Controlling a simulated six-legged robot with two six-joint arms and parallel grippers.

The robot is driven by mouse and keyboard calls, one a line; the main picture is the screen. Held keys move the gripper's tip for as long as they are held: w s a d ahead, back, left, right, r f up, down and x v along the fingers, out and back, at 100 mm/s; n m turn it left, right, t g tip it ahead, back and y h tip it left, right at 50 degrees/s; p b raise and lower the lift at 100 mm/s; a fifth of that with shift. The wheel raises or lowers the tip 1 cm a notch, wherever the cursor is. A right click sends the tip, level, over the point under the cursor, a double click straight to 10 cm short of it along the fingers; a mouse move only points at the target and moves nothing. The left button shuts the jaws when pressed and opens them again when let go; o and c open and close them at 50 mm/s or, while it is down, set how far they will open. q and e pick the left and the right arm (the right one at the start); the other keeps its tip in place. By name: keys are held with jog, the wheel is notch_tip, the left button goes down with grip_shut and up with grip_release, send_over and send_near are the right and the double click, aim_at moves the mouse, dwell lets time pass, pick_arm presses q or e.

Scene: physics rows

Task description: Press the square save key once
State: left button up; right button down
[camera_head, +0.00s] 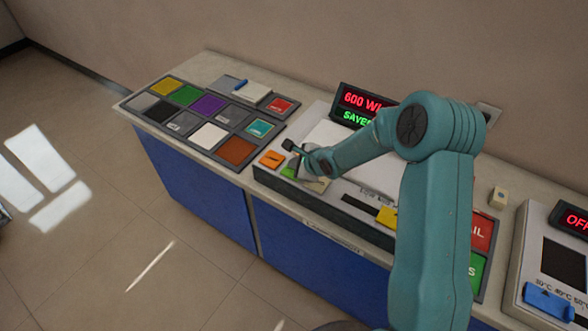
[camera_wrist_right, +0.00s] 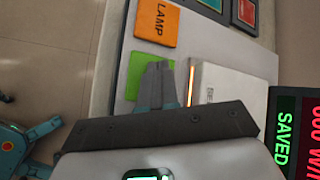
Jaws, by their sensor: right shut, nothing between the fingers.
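A square green key (camera_head: 289,172) lies on the control panel, beside the orange key. In the right wrist view the green key (camera_wrist_right: 136,76) is partly covered by my fingers, and no label on it is readable. My right gripper (camera_head: 297,165) is shut and empty, its fingertips (camera_wrist_right: 160,66) over the green key's edge. I cannot tell whether they touch it. A display (camera_head: 362,108) behind the panel reads 600 W in red and SAVED in green; it also shows in the wrist view (camera_wrist_right: 290,135). My left gripper is not in view.
The orange key (camera_head: 271,159) reads LAMP in the wrist view (camera_wrist_right: 156,22). A board of coloured square tiles (camera_head: 208,135) lies to the left. My right arm hides part of the panel, near yellow, red and green keys. Another device (camera_head: 546,270) stands at right.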

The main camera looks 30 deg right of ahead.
jog(key=shift+f, duration=0.45)
dwell(0.6)
jog(key=shift+r+p, duration=0.85)
jog(key=shift+p, duration=0.05)
notch_tip(320, 180, up, 3)
jog(key=p, duration=0.3)
jog(key=shift+f, duration=0.1)
jog(key=shift+r+p, duration=1)
jog(key=shift+r, duration=0.2)
jog(key=shift+f, duration=0.1)
